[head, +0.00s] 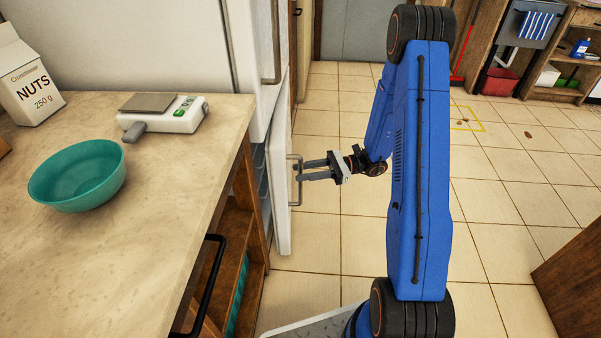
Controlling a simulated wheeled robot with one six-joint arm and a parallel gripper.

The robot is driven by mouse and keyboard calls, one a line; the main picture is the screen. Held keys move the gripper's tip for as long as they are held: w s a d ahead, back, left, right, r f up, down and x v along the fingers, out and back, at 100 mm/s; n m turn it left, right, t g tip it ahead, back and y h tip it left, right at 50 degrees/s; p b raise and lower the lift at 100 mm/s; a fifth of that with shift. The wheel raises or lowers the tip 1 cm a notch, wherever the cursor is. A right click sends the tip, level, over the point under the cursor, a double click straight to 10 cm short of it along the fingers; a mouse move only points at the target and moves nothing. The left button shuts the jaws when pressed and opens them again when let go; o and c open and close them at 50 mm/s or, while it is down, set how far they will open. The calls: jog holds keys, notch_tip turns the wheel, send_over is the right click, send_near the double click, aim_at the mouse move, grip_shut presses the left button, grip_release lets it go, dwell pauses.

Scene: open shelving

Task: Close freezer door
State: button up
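The white freezer door (283,185) is the lower door of the white fridge and stands ajar, with the drawers or shelves inside showing in the gap at its left. Its grey vertical handle (291,180) is on the outer face, toward my gripper. My gripper (301,171) is at the handle's height, its two dark fingers pointing left and spread apart. The fingertips are at or very near the handle. I cannot tell whether they touch it or lie around it. The fridge's upper door (245,60) looks shut.
A counter (180,190) at the left holds a teal bowl (80,175), a kitchen scale (165,112) and a nuts box (27,80). A black handle (208,280) juts from the counter's front. Tiled floor (330,235) is clear around my arm. A wooden cabinet (570,280) is at lower right.

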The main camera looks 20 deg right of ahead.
aim_at(282, 172)
jog(key=shift+a, duration=0.65)
grip_shut()
jog(key=shift+w+a, duration=0.3)
jog(key=shift+a, duration=0.7)
jog(key=shift+w+a, duration=0.25)
jog(key=shift+a, duration=0.8)
jog(key=shift+w+a, duration=0.3)
jog(key=shift+a, duration=0.7)
grip_release()
jog(key=shift+a, duration=0.1)
jog(key=s+d, duration=0.1)
jog(key=d, duration=1.6)
jog(key=shift+s+d, duration=0.3)
jog(key=shift+s, duration=0.1)
